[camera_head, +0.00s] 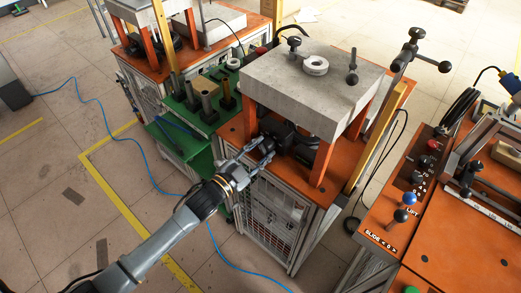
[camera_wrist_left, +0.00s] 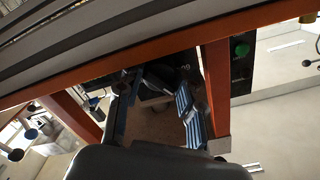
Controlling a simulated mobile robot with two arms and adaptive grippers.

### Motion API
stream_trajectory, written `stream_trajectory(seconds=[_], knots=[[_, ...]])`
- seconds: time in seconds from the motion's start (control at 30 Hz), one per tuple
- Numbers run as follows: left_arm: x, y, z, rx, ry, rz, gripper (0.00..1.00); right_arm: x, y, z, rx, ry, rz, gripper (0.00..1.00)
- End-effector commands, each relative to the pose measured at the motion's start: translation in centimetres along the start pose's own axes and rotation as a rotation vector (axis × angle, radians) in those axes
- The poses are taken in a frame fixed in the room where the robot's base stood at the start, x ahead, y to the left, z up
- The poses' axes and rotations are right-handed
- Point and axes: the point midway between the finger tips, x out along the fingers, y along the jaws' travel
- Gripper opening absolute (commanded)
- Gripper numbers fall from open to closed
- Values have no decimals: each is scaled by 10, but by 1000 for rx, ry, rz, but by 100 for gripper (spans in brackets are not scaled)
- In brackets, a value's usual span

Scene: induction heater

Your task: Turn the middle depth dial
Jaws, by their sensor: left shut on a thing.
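The induction heater is a thick grey slab (camera_head: 315,85) on orange legs over an orange-topped cabinet. A dark rounded part (camera_head: 285,135), taken as the middle depth dial, sits under the slab by the front edge. My left gripper (camera_head: 264,152) reaches in from the left, with its fingers at this dark part and shut on it. In the left wrist view, the dark dial (camera_wrist_left: 158,76) shows between the fingertips (camera_wrist_left: 156,95), under an orange crossbar. The exact contact is hard to see in the shade. My right gripper is not in view.
Orange legs (camera_head: 323,163) flank the space under the slab. A green stand (camera_head: 178,148) with dark posts is close on the left. A control panel with levers (camera_head: 405,206) is at the right. A blue cable crosses the open floor.

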Motion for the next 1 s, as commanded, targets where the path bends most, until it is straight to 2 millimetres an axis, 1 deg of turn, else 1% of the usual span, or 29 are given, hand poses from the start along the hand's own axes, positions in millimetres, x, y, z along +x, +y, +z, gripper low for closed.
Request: stream_trajectory(seconds=[0.17, 0.2, 0.27, 0.3, 0.8, 0.87, 0.93, 1.0], knots=[[0, 0, 0, -1, 0, 1, 5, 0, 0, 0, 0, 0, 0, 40], [0, 0, 0, -1, 0, 1, 45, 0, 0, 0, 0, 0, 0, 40], [0, 0, 0, -2, 0, 1, 57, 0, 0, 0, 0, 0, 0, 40], [0, 0, 0, -2, 0, 1, 58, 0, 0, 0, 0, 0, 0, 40], [0, 1, 1, -9, -3, 2, 58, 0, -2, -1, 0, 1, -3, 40], [0, 1, 1, -32, -3, 2, 58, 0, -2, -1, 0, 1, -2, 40], [0, 1, 1, -91, -3, 2, 58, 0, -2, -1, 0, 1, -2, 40], [0, 1, 1, -187, -3, 2, 58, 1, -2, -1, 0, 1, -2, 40]])
